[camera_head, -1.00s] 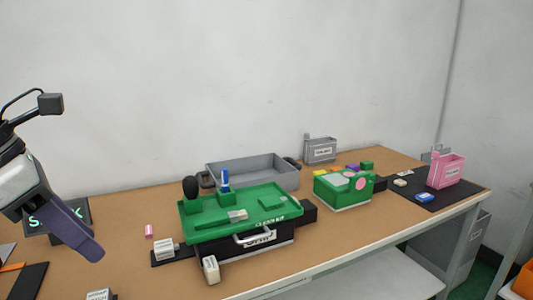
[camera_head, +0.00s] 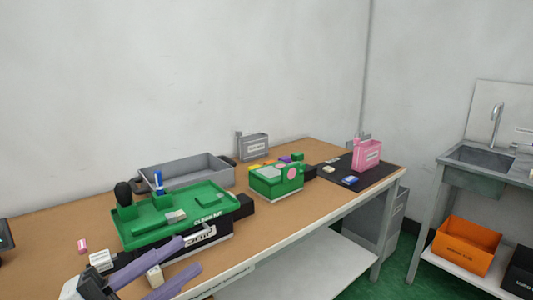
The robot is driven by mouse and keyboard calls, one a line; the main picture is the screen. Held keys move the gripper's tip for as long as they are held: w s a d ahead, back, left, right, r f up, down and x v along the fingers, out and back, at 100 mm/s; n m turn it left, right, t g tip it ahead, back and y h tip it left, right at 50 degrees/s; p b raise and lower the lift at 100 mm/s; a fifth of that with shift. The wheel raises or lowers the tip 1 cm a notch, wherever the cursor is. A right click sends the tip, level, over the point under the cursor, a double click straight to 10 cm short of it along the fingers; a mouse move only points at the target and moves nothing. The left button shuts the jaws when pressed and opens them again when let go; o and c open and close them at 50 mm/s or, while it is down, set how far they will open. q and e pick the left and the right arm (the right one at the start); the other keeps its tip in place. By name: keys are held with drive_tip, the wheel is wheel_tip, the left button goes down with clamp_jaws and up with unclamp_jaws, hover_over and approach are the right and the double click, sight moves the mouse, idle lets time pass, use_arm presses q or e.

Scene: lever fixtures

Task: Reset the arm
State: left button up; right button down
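My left gripper (camera_head: 191,255) comes in from the lower left with two purple fingers spread apart. It is in front of the black fixture (camera_head: 222,238), which has a white label and sits under the green tray (camera_head: 150,241). The fingers cover part of the fixture's front, and the pale handle there cannot be made out. A small whitish block (camera_head: 155,277) shows between the fingers; I cannot tell whether they touch it. My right gripper is not in view.
A grey bin (camera_head: 185,172) stands behind the green tray. A green box (camera_head: 277,180) with pink dots and a pink holder (camera_head: 367,154) are farther right. A white block (camera_head: 101,260) is at left. A sink (camera_head: 490,160) and orange crate (camera_head: 464,245) are at right.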

use_arm(q)
drive_tip(key=a+f+n+t+y, duration=0.2)
drive_tip(key=f+n+y, duration=0.4)
drive_tip(key=f+n, duration=0.3)
drive_tip(key=a+f+n+t+y, duration=0.25)
drive_tip(key=f+n+y, duration=0.4)
drive_tip(key=f, duration=0.45)
drive_tip(key=s+d+f+n+g+y, duration=0.1)
drive_tip(key=s+f+n+g, duration=0.3)
drive_tip(key=s+f, duration=0.4)
drive_tip(key=s+d+f+n+g+y, duration=0.1)
drive_tip(key=s+f+n+g, duration=0.3)
drive_tip(key=s+f, duration=0.4)
wheel_tip(320, 180, down, 5)
drive_tip(key=shift+d+r, duration=0.1)
drive_tip(key=shift+d, duration=0.4)
drive_tip(key=shift+y, duration=0.25)
